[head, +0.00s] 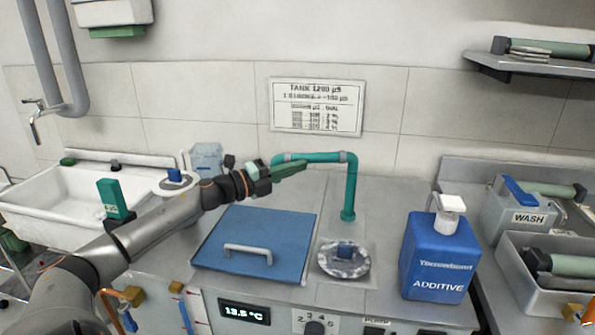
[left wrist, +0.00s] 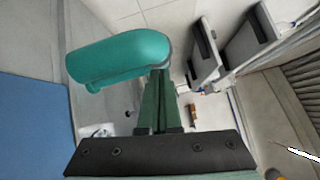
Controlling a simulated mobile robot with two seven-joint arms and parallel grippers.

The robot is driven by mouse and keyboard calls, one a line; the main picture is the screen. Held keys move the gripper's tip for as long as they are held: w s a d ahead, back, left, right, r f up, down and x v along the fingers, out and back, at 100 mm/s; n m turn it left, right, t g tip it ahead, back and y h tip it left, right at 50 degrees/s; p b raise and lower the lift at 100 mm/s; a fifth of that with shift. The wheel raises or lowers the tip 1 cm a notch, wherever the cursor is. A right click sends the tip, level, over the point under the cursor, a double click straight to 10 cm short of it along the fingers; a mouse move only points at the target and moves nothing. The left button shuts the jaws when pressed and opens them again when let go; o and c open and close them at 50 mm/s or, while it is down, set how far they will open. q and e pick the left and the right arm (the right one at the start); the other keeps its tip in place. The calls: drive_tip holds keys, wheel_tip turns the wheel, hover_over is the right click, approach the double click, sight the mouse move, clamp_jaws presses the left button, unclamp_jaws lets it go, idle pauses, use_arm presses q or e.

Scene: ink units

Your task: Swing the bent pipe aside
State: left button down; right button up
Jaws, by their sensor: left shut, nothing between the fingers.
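The bent teal pipe (head: 351,185) stands upright on the bench top, and its horizontal arm reaches left to a turned-down end. My left gripper (head: 304,165) is at the pipe's horizontal arm, shut and empty, its green fingers in front of the arm in the head view. In the left wrist view the pipe (left wrist: 120,60) passes close beside the closed fingertips (left wrist: 160,72); I cannot tell whether they touch. The gripper hides part of the pipe's arm in the head view. My right gripper is not in view.
A blue lid (head: 285,232) with a grey handle lies left of the pipe's base. A clear round cover (head: 343,268) with a blue knob sits in front of the base. A blue ADDITIVE container (head: 438,250) stands to the right. A wall sign (head: 317,108) hangs behind.

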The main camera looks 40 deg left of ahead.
use_arm(q)
drive_tip(key=shift+w+a+r, duration=0.15)
drive_tip(key=shift+w+a, duration=0.05)
drive_tip(key=shift+a, duration=0.3)
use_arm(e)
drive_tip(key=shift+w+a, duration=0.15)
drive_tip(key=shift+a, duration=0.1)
